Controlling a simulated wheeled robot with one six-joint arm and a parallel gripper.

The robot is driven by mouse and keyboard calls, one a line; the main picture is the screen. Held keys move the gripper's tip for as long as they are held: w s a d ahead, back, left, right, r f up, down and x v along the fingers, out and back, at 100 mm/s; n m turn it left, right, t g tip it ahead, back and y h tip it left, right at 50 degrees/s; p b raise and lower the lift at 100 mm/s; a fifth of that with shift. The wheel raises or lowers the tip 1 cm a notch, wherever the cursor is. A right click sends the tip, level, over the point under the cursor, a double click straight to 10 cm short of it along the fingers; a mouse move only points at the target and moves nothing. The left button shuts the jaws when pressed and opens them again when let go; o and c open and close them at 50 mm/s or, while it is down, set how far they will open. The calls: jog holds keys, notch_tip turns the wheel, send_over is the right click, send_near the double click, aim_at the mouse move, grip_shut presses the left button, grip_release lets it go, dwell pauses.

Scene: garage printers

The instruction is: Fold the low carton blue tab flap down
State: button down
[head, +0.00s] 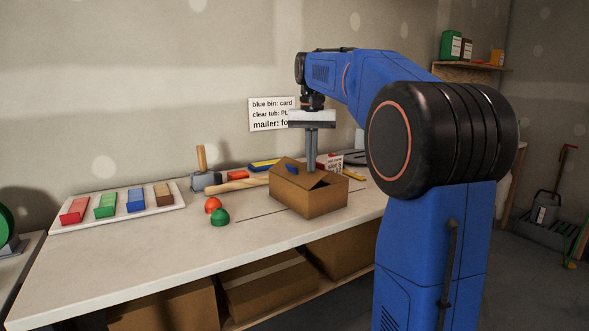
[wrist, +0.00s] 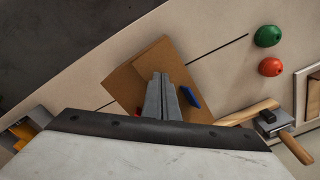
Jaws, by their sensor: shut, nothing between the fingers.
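The low carton (head: 305,202) is a small brown cardboard box on the workbench. Its top flaps are partly raised and tilted, and a dark gap shows between them. The blue tab (head: 292,169) is on the left part of the top; it also shows in the wrist view (wrist: 190,96), just right of my fingers. My gripper (head: 311,168) points straight down over the carton's top, beside the blue tab, shut and empty. In the wrist view my gripper (wrist: 160,76) covers part of the carton (wrist: 132,82). I cannot tell whether the fingertips touch the cardboard.
Red and green knobs (head: 219,216) stand left of the carton. A white tray (head: 118,211) holds several coloured blocks at the left. The bench front (head: 150,260) is clear.

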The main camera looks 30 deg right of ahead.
aim_at(311, 174)
jog(key=shift+f, duration=1.55)
dwell(1.0)
jog(key=shift+r, duration=2.55)
jog(key=s+a+f+n+t, duration=0.1)
jog(key=s+a+f+n, duration=0.1)
jog(key=s+a+f, duration=0.45)
jog(key=s+a+f+n+t, duration=0.15)
jog(key=s+a+f, duration=0.25)
jog(key=s, duration=0.6)
jog(key=s+a+f+n+t, duration=0.1)
jog(key=s+a+f, duration=0.1)
jog(key=s+f, duration=0.5)
jog(key=s+a+f+n+t, duration=0.1)
jog(key=s+a+f+n, duration=0.1)
jog(key=s+f, duration=0.4)
jog(key=shift+s+a+f, duration=0.4)
jog(key=shift+a+f, duration=0.25)
jog(key=shift+f, duration=1.1)
